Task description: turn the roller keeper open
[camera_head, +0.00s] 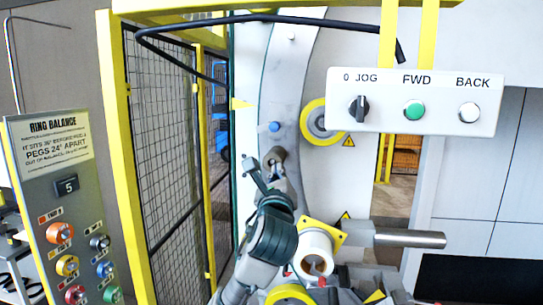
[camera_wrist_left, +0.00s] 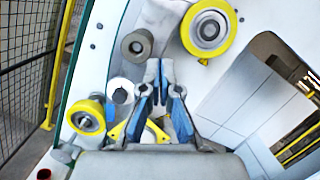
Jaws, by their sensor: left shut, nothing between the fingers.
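My left gripper (camera_head: 263,173) reaches up from the bottom of the head view, in front of the white curved machine ring. Its fingers are together and empty; they also show in the left wrist view (camera_wrist_left: 160,70). A short grey cylinder (camera_wrist_left: 137,43) stands just beyond and left of the fingertips, apart from them in the picture; contact is unclear. A yellow-rimmed roller (camera_head: 318,120) is on the ring, up and to the right; it also shows in the left wrist view (camera_wrist_left: 208,30). I cannot tell which part is the keeper. My right gripper is not in view.
A control box (camera_head: 412,102) with JOG, FWD and BACK hangs at the upper right. A black hose (camera_head: 250,17) arches overhead. A mesh fence (camera_head: 165,150) and a ring balance panel (camera_head: 65,210) stand left. A yellow-flanged white roller (camera_head: 314,243) is low right of the gripper.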

